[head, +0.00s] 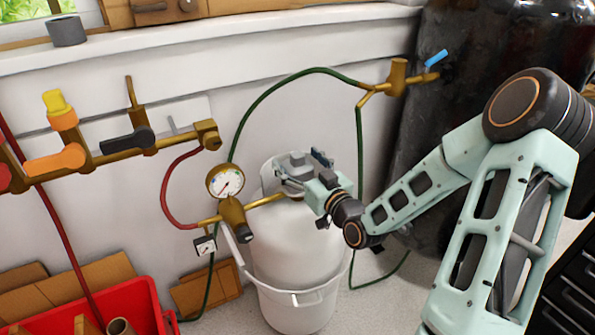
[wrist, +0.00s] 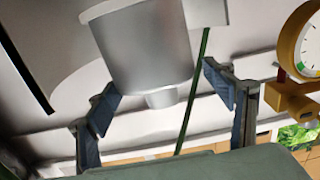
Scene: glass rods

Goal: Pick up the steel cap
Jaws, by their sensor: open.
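The steel cap (wrist: 145,50) is a smooth grey metal cylinder with a narrower stub at its end, seen large in the wrist view. It lies between and beyond the two blue-grey fingers of my gripper (wrist: 160,98), with visible gaps on both sides. The fingers are apart and hold nothing. In the head view my gripper (head: 300,170) is at the top of the white gas cylinder (head: 298,240). There it hides most of the cap, so I cannot tell how the cap sits.
A brass pressure gauge (head: 225,182) and its valve stand close left of my gripper; the gauge also shows at right in the wrist view (wrist: 312,45). Green hose (head: 252,108) loops behind. A dark tank (head: 440,80) stands right. A grey cylindrical piece (head: 67,30) sits on the windowsill.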

